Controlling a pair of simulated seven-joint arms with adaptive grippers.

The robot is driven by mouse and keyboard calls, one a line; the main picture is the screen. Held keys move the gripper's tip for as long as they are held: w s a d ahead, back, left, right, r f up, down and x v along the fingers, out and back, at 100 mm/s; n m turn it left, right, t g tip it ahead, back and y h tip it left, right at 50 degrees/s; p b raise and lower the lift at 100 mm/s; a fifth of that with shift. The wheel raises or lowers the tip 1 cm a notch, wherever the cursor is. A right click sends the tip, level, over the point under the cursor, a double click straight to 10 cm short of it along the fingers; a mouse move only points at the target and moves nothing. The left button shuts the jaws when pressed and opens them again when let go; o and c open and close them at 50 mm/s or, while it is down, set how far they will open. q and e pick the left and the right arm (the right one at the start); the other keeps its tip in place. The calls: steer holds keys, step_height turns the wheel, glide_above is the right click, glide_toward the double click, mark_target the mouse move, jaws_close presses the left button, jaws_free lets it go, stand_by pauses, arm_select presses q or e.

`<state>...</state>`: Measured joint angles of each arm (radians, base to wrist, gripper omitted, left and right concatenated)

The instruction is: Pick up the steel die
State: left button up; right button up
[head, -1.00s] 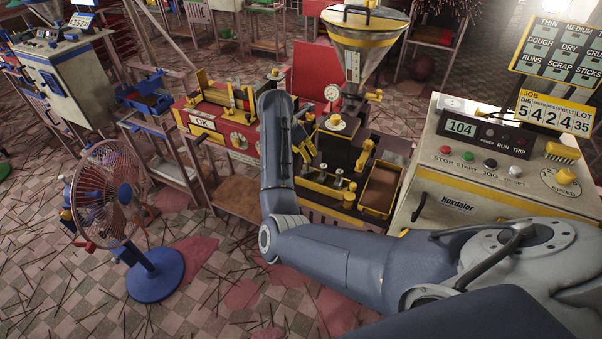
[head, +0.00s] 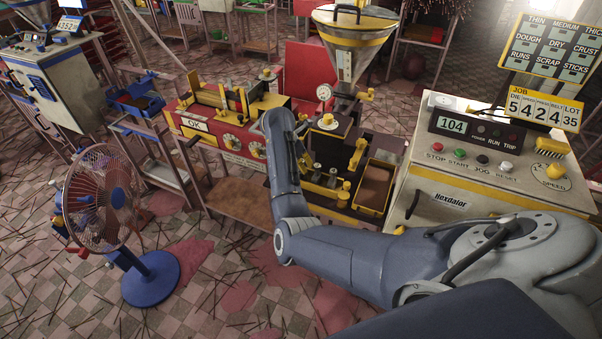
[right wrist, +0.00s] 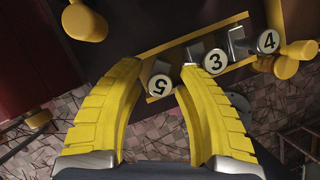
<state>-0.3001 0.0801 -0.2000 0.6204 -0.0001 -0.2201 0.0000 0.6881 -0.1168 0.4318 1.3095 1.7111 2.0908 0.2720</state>
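Several steel dies with white numbered tops stand at a yellow-edged rack. In the right wrist view, die 5 (right wrist: 159,86) lies in the gap between the tips of my open right gripper (right wrist: 160,71). Die 3 (right wrist: 215,61) is just right of the right fingertip, and die 4 (right wrist: 268,41) is farther right. I cannot tell whether a finger touches a die. In the head view, the rack (head: 328,192) is on the extruder bench, and my right gripper (head: 302,162) is over its left end, partly hidden by my arm. My left gripper is not in view.
A yellow-rimmed hopper (head: 350,45) rises behind the rack. A brown-filled tray (head: 375,188) and a control cabinet (head: 470,185) stand to the right. A red machine (head: 225,135) is left of my right arm. A fan (head: 105,200) stands on the floor at left.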

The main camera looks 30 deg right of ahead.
jaws_close()
steer(key=shift+r, duration=0.15)
stand_by(0.5)
